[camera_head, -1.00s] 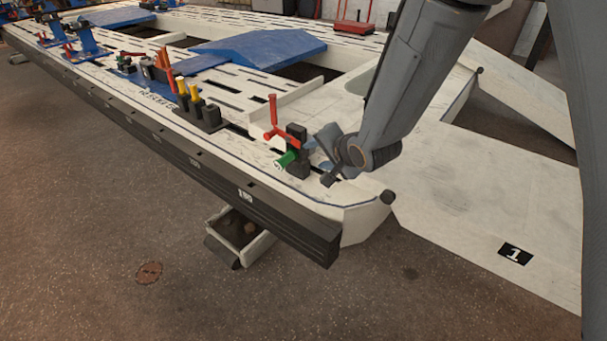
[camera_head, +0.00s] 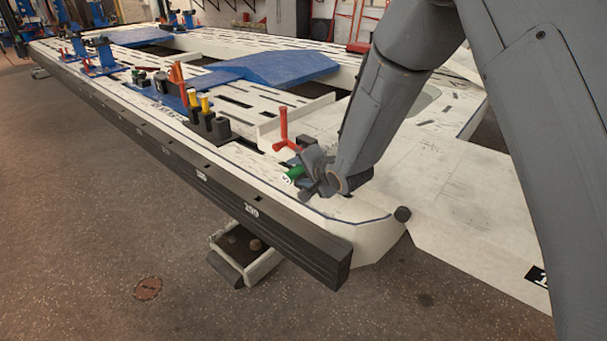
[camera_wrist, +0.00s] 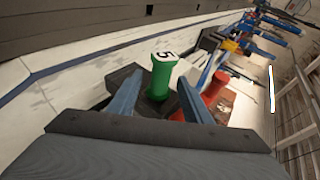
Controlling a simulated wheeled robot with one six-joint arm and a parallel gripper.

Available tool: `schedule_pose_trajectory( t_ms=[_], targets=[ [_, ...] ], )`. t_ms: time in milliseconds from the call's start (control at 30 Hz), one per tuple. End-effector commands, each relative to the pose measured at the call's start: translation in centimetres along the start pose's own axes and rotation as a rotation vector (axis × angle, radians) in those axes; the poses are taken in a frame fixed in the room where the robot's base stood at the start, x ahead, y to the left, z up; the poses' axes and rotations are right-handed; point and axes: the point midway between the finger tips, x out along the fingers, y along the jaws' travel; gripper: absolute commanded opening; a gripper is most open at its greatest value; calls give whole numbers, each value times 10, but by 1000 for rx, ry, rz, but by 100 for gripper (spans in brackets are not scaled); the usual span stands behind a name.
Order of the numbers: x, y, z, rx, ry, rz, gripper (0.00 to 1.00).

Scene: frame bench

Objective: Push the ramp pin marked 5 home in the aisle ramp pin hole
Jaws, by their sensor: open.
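The green ramp pin marked 5 (camera_wrist: 162,76) stands in a dark block (camera_wrist: 118,75) in the wrist view, its numbered end facing the camera. My gripper (camera_wrist: 155,92) is open, with a blue-grey finger on each side of the pin. I cannot tell whether either finger touches it. In the head view the green pin (camera_head: 292,174) shows at the left of my gripper (camera_head: 306,178), partly covered by it. The pin's hole and how deep it sits are hidden.
A red three-armed handle (camera_head: 283,130) stands close behind the pin. Yellow-topped pins in a black holder (camera_head: 221,127) stand farther left. Blue plates (camera_head: 265,67) lie on the white bench deck. The ramp (camera_head: 470,215) at the right is clear.

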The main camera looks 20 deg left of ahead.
Motion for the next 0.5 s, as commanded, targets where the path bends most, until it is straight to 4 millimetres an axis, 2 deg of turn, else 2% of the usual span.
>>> schedule_pose_trajectory(
  t_ms=[267,500],
  targets=[
    [1,0,0,0,0,0,45],
    [1,0,0,0,0,0,4]
  ],
)
